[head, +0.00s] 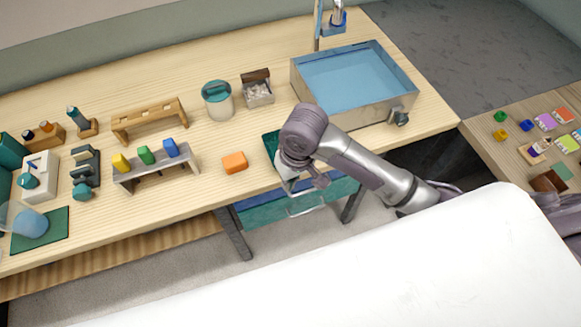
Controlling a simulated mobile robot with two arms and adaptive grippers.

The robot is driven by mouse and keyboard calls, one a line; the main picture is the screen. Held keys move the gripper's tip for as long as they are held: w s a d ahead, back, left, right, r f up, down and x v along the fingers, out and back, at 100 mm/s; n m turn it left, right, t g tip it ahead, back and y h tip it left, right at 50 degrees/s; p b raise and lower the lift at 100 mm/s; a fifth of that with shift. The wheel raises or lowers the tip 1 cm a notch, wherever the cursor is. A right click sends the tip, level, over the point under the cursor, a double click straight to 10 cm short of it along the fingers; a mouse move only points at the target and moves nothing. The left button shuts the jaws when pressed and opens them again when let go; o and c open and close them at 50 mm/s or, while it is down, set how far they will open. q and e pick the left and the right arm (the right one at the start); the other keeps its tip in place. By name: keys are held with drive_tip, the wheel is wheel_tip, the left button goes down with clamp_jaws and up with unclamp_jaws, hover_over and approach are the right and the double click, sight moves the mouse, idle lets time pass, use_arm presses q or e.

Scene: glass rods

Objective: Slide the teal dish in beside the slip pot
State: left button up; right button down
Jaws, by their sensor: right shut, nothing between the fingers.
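A pot with a teal top (217,99), which looks like the slip pot, stands upright toward the back middle of the wooden table. A dark teal flat piece (270,143) shows at the table's front edge, mostly hidden behind my right wrist. I cannot tell whether it is the teal dish or a mat. My right gripper (318,181) is at the front edge, beside this piece and well forward and right of the pot. It is shut and empty, and its fingers are partly hidden. My left gripper is not in view.
A metal basin of blue water (353,83) stands right of the pot. A small box (257,91) sits close at the pot's right. An orange block (235,162) lies in front of it. Racks (150,120) stand left. Bare wood lies between pot and block.

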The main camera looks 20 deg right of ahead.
sight(277, 143)
drive_tip(key=w+d+r+m+h, duration=0.1)
drive_tip(key=w+d, duration=0.2)
drive_tip(key=w, duration=0.1)
drive_tip(key=shift+g, duration=0.4)
drive_tip(key=shift+w+f+p, duration=0.45)
drive_tip(key=shift+w+f, duration=0.15)
drive_tip(key=shift+f, duration=1)
drive_tip(key=shift+w+f+p, duration=0.5)
drive_tip(key=shift+w+f, duration=0.1)
drive_tip(key=shift+f, duration=0.95)
drive_tip(key=shift+w+f+p, duration=0.45)
drive_tip(key=shift+w+f, duration=0.15)
drive_tip(key=shift+f, duration=1)
drive_tip(key=w+b, duration=0.2)
drive_tip(key=w, duration=0.1)
drive_tip(key=w+b, duration=0.3)
drive_tip(key=w, duration=0.1)
drive_tip(key=w+b, duration=0.3)
drive_tip(key=w, duration=0.1)
drive_tip(key=shift+a+f, duration=0.25)
drive_tip(key=shift+w+r, duration=0.15)
drive_tip(key=shift+w, duration=0.15)
drive_tip(key=shift+s+r, duration=0.1)
